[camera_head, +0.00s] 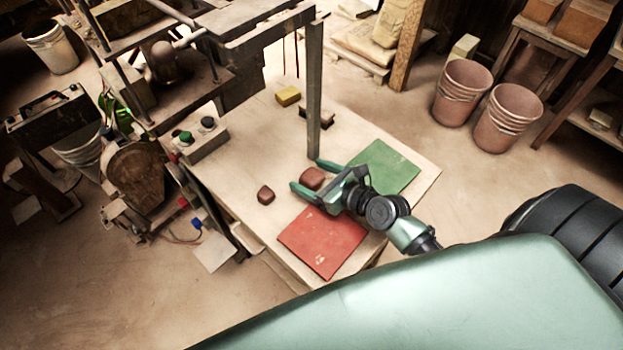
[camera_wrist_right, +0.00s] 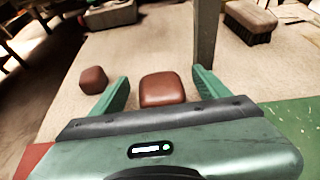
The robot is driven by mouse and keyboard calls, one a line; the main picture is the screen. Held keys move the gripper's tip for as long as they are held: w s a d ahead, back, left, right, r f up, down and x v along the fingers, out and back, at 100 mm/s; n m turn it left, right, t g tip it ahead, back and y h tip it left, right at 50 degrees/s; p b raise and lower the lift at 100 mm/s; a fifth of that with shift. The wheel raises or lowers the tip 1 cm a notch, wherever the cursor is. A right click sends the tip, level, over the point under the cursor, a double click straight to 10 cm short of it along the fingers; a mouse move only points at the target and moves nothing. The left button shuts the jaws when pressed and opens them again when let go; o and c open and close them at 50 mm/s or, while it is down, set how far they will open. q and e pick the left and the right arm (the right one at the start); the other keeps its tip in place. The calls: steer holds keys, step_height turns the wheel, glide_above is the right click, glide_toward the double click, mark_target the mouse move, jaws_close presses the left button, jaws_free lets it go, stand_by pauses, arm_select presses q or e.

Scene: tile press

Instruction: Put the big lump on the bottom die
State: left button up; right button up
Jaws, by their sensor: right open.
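Two reddish-brown lumps lie on the pale table. The bigger-looking lump (camera_head: 312,178) sits between the fingers of my right gripper (camera_head: 306,174). The smaller lump (camera_head: 265,194) lies to its left, clear of the gripper. In the right wrist view the bigger lump (camera_wrist_right: 162,90) is between the two green fingers (camera_wrist_right: 160,77), with a gap on each side. The right gripper is open and low over the table. The smaller lump (camera_wrist_right: 93,80) also shows there, outside the left finger. The press (camera_head: 165,65) stands at upper left; I cannot clearly pick out its bottom die. My left gripper is not in view.
A red mat (camera_head: 322,242) and a green mat (camera_head: 385,166) lie beside the right gripper. An upright post (camera_head: 314,90) stands just behind it. A brush-like block (camera_head: 316,117), a yellow block (camera_head: 288,96) and a button box (camera_head: 201,139) sit further back.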

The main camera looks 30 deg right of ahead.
mark_target(312, 183)
steer(key=shift+s, duration=0.1)
steer(key=c, duration=0.4)
jaws_close()
steer(key=shift+r, duration=0.1)
steer(key=shift+r, duration=0.6)
step_height(312, 183, up, 19)
steer(key=p, duration=0.3)
steer(key=s+a+f+n+g+y+b, duration=0.2)
steer(key=s+a+n+g+y+b, duration=0.2)
steer(key=s+n+g+y+b, duration=0.1)
steer(key=shift+s+n+y+b, duration=0.75)
steer(key=shift+s+n+y, duration=0.1)
steer(key=shift+n, duration=0.25)
steer(key=shift+w+r, duration=0.1)
